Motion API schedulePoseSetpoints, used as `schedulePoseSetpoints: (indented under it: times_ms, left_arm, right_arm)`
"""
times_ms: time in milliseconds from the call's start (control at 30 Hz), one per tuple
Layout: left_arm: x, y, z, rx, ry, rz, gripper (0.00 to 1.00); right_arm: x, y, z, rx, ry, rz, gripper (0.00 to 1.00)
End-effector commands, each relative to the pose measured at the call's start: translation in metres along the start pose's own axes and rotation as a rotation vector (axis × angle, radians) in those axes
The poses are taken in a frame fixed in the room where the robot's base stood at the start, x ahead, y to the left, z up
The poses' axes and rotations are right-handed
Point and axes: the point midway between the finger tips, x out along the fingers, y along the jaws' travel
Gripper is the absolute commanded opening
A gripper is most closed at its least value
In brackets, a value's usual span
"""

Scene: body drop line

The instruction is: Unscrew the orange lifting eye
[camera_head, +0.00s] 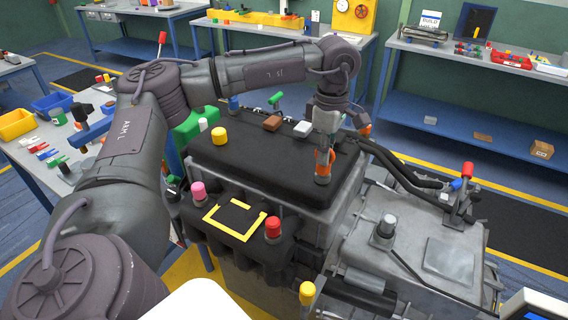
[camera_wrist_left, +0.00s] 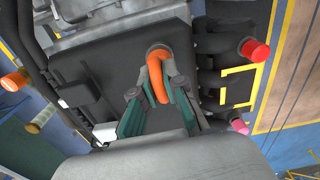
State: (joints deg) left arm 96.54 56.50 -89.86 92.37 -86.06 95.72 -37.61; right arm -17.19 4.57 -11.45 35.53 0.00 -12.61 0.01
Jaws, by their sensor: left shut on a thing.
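The orange lifting eye (camera_head: 325,161) stands on the top of the dark engine block (camera_head: 250,165), near its right edge. In the left wrist view the eye (camera_wrist_left: 156,72) shows as a bent orange ring in front of the dark cover. My left gripper (camera_head: 326,143) points down over the eye from above. In the left wrist view its two green-sided fingers lie on either side of the ring, shut on it. My right gripper is in neither view.
Black hoses (camera_head: 397,168) run to the right. Workbenches line the back.

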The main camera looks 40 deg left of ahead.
Motion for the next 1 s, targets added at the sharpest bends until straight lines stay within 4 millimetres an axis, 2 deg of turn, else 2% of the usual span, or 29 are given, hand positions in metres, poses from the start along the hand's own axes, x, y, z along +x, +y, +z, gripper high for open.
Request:
schedulePoseSetpoints:
  times_ms: [1000]
  left_arm:
    - [-0.051,0.001,0.0,-0.001,-0.004,0.005,0.0]
  right_arm:
    - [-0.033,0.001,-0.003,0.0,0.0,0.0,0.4]
